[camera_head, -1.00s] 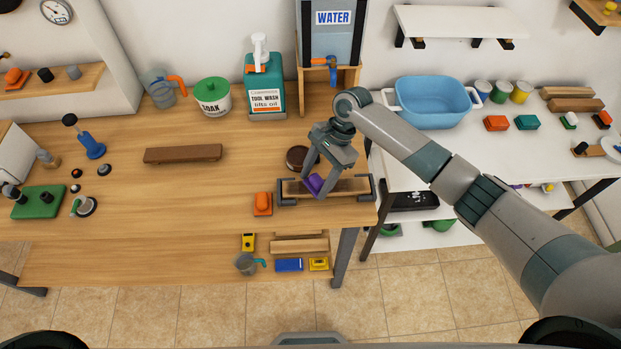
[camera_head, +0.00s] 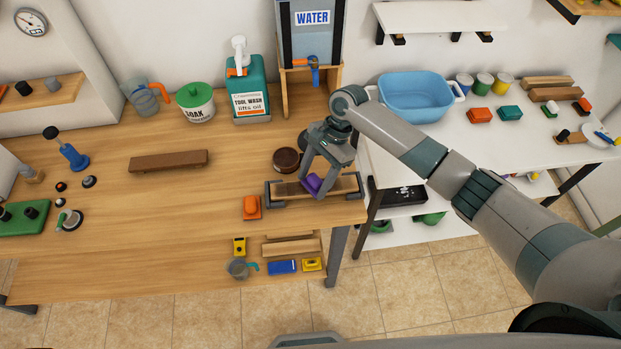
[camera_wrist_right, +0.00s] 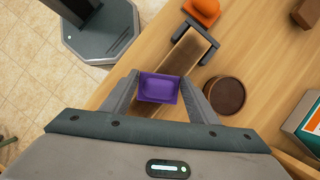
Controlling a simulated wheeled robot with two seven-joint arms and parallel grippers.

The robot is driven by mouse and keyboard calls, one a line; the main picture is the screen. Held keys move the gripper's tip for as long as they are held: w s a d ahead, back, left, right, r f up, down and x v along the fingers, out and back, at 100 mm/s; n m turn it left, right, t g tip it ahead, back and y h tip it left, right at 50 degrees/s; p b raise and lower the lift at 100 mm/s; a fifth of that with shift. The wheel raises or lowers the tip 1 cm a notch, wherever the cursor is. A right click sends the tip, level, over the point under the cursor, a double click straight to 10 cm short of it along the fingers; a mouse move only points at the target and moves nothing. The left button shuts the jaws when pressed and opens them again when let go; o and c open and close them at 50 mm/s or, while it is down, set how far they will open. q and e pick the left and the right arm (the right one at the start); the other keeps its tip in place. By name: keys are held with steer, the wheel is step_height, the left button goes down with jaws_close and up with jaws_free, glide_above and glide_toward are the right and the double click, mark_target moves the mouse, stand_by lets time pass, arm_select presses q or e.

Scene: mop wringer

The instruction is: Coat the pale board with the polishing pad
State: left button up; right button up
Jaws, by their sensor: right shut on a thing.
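The pale board (camera_head: 346,184) lies between dark end holders (camera_head: 273,201) near the front right edge of the wooden bench. Its left stretch looks browner than its right end; the wrist view also shows a darker brown band on the board (camera_wrist_right: 184,57). My right gripper (camera_head: 316,188) is shut on the purple polishing pad (camera_head: 313,184) over the middle of the board. The pad (camera_wrist_right: 158,88) sits between the fingertips in the wrist view. It appears to be on the board, but its underside is hidden. My left gripper is not in view.
A round dark brown tin (camera_head: 286,160) stands just behind the board. An orange block (camera_head: 251,207) is left of it. A dark brown bar (camera_head: 168,161), tool wash jug (camera_head: 249,92) and soak tub (camera_head: 195,103) stand farther left and back.

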mark_target(336, 185)
steer(key=shift+d, duration=1.3)
steer(key=shift+w, duration=0.1)
steer(key=shift+d+f, duration=0.1)
steer(key=shift+d, duration=1.25)
steer(key=shift+d, duration=1.35)
